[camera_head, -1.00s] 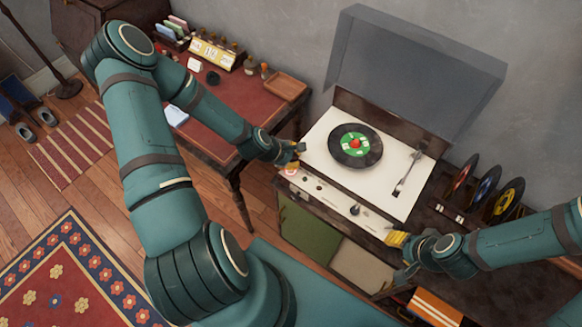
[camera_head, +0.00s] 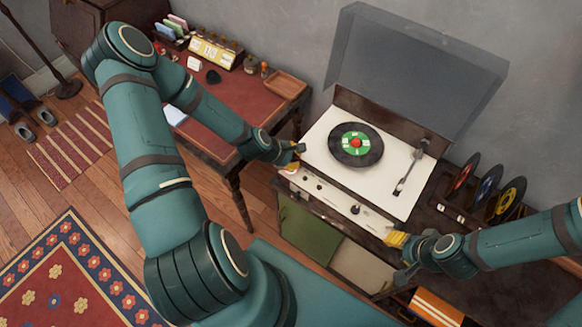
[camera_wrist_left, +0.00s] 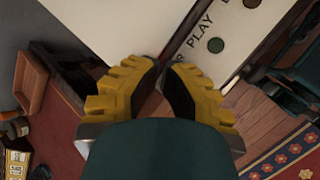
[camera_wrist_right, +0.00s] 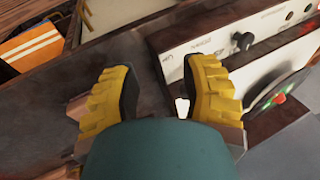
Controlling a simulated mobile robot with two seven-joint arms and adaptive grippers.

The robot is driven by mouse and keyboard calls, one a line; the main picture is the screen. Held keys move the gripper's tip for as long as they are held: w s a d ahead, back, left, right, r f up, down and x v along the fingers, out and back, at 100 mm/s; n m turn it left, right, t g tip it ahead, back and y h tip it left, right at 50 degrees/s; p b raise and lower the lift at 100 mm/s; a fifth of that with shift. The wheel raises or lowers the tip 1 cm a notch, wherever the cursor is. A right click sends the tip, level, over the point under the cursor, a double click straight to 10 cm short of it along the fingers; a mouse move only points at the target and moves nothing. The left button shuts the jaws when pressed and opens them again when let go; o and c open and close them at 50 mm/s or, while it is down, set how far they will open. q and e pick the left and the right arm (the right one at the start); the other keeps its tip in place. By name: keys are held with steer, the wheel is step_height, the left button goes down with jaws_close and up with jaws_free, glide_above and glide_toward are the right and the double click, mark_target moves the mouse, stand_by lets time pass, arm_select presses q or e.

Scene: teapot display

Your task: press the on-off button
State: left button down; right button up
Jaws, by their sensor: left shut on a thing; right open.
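The record player (camera_head: 318,130) has a cream top, a front control strip (camera_head: 335,195) and a black record with a green label (camera_head: 355,145). My left gripper (camera_head: 297,152) is at the player's front left corner. Its yellow fingers (camera_wrist_left: 163,75) come together at the tips, and what lies between them is hidden. I cannot make out the on-off button for certain. My right gripper (camera_head: 397,240) is open near the strip's right end; its fingers (camera_wrist_right: 165,90) stand apart.
The clear lid (camera_head: 415,70) stands raised behind the player, and the tonearm (camera_head: 408,170) is at its right. Several upright records (camera_head: 487,188) stand to the right. A red-topped desk (camera_head: 225,95) stands to the left. An orange striped item (camera_head: 436,308) is below my right gripper.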

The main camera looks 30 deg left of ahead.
arm_select(q)
steer(key=shift+s+f, duration=0.1)
steer(key=shift+f, duration=0.25)
stand_by(0.7)
steer(key=shift+s+f+b, duration=0.2)
steer(key=shift+f+b, duration=0.1)
steer(key=shift+b, duration=0.15)
steer(key=shift+r, duration=0.1)
steer(key=shift+w+a+r+p, duration=0.1)
steer(key=shift+w+r+p, duration=0.25)
steer(key=shift+r+p, duration=0.25)
steer(key=shift+r, duration=0.1)
step_height(320, 180, up, 6)
steer(key=p, duration=0.4)
stand_by(0.5)
